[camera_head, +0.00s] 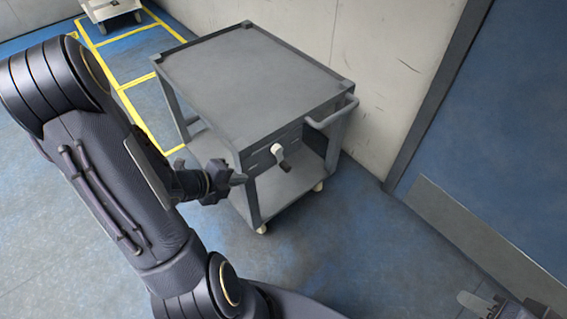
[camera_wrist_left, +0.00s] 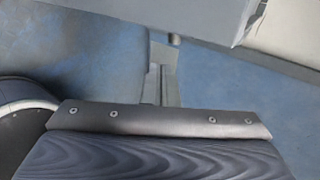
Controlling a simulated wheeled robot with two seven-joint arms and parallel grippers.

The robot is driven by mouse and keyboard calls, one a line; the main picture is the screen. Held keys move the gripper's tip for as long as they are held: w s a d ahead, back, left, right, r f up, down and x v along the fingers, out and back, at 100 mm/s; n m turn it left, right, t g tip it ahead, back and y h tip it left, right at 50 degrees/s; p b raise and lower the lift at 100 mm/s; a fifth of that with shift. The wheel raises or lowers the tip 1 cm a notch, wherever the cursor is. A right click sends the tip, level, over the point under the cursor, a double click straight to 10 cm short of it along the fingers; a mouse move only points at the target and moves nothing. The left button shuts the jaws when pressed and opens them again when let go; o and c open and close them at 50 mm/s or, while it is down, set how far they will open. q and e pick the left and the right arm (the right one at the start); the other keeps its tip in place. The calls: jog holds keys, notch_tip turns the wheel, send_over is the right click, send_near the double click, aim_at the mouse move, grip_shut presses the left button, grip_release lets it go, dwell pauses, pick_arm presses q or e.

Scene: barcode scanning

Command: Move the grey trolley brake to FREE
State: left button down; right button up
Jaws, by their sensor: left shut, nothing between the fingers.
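The grey trolley (camera_head: 250,80) stands near the wall. Its brake lever (camera_head: 281,157), with a pale pivot and a darker handle slanting down to the right, is on the side panel facing me. I cannot read any marking beside it. My left gripper (camera_head: 240,179) is shut and empty, left of the lever, close to the trolley's near corner and apart from the lever. In the left wrist view the shut fingers (camera_wrist_left: 161,82) point toward the trolley's grey body (camera_wrist_left: 190,14). My right gripper (camera_head: 478,302) is only partly in view at the bottom right corner.
A push handle (camera_head: 332,113) sticks out at the trolley's right end. A blue door (camera_head: 500,130) and pale wall (camera_head: 365,60) stand behind and right. Another trolley (camera_head: 110,10) is on the yellow-marked floor at the back. The blue floor (camera_head: 340,240) in front is clear.

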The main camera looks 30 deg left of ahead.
aim_at(283, 160)
pick_arm(q)
jog(key=w+r+b+x, duration=0.1)
jog(key=b+x, duration=0.3)
jog(key=x, duration=0.9)
jog(key=shift+d+b, duration=0.3)
jog(key=shift+b, duration=0.05)
jog(key=shift+w+r, duration=0.15)
